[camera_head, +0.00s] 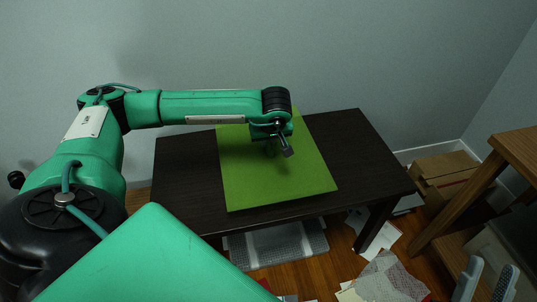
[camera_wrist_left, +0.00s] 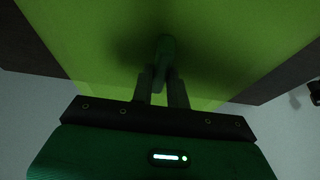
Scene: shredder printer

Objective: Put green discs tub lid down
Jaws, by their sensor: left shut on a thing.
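My left gripper (camera_head: 277,150) is over the green mat (camera_head: 245,185) on the dark table. In the left wrist view its fingers (camera_wrist_left: 161,88) are shut on a dark green rounded thing (camera_wrist_left: 165,48), which appears to be the green discs tub lid. The thing is dim and partly hidden by the fingers, so its full shape does not show. It is over the mat; I cannot tell whether it touches it.
The dark table (camera_head: 185,180) is bare around the mat. A wooden table (camera_head: 516,145) stands at the right edge, with cardboard boxes (camera_head: 445,172) behind it.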

